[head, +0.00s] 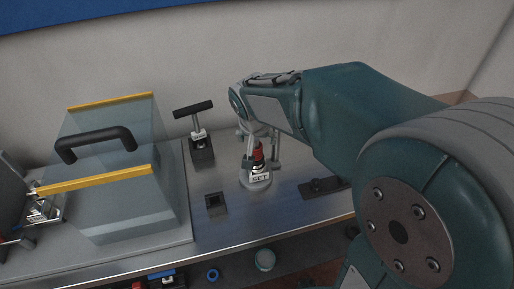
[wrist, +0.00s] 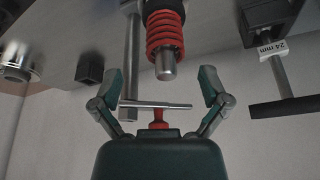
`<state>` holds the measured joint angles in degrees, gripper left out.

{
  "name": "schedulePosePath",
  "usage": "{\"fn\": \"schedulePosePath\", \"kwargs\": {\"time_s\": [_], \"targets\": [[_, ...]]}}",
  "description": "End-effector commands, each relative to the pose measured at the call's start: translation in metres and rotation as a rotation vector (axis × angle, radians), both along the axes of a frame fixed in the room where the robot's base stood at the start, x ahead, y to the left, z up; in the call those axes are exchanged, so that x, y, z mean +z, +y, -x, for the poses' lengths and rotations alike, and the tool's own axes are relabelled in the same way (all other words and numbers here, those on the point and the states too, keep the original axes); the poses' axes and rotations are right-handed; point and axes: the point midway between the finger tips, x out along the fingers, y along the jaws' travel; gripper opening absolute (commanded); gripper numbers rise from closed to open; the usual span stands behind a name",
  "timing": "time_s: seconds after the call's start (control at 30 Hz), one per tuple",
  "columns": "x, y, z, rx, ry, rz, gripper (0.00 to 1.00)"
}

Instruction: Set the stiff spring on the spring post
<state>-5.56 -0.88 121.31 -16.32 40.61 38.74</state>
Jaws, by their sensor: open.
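The red stiff spring (wrist: 165,35) sits around the grey spring post (wrist: 165,66), whose bare tip sticks out past the coils in the wrist view. In the head view the spring (head: 258,154) is a small red patch above a base labelled SET (head: 259,178). My gripper (wrist: 160,74) is open, with a finger on either side of the post tip and clear of the spring. Its fingers are hard to make out in the head view, beneath my arm.
A black T-handle (head: 193,109) stands behind left. A clear cover (head: 125,190) with a black handle fills the left. A small square block (head: 215,202) sits in front.

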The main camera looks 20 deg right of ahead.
Motion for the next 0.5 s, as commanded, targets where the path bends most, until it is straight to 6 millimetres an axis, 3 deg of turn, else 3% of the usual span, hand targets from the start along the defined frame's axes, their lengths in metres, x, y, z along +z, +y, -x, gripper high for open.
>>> {"fn": "schedulePosePath", "kwargs": {"time_s": [0.3, 0.5], "targets": [[-0.042, -0.010, -0.015, 0.000, 0.003, -0.005, 0.95], [-0.047, -0.012, -0.017, 0.001, 0.001, -0.005, 0.95]]}}
